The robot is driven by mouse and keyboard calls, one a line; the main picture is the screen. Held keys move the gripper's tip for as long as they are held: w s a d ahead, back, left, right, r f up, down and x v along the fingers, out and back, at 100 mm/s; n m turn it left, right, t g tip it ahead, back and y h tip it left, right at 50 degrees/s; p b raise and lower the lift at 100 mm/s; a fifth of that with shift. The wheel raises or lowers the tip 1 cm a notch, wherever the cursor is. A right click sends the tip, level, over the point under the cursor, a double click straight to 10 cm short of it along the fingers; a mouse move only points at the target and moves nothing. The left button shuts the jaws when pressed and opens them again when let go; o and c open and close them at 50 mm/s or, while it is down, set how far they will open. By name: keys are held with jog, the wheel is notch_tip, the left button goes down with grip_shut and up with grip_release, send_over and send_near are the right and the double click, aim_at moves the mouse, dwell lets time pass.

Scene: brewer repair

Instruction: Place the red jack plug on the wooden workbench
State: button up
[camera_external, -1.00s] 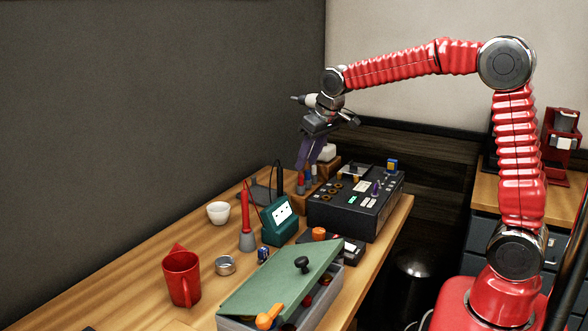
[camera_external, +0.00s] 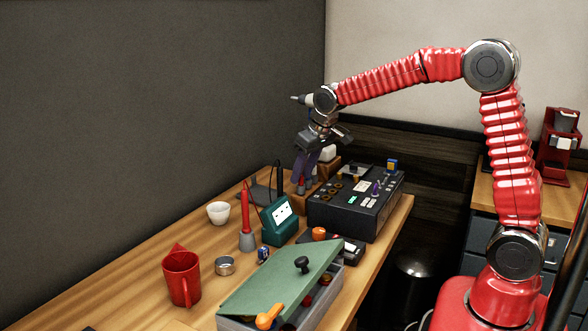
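The wooden workbench (camera_external: 120,290) runs along the dark wall. A small red piece (camera_external: 301,184), which looks like the red jack plug, shows at the wooden block (camera_external: 303,203) behind the teal device. My gripper (camera_external: 302,181) points down at this block, with its purple fingers around or just in front of the red piece. The fingers hide part of the block and what stands in it. I cannot tell whether they touch the red piece.
A black control box (camera_external: 355,205) stands right of the block. The teal device (camera_external: 279,224), a soldering iron in its stand (camera_external: 246,225), a white bowl (camera_external: 218,213) and a red mug (camera_external: 181,279) stand nearer. A toolbox with green lid (camera_external: 280,280) lies in front.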

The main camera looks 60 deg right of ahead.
jog(key=shift+c, duration=0.3)
grip_shut()
dwell(0.3)
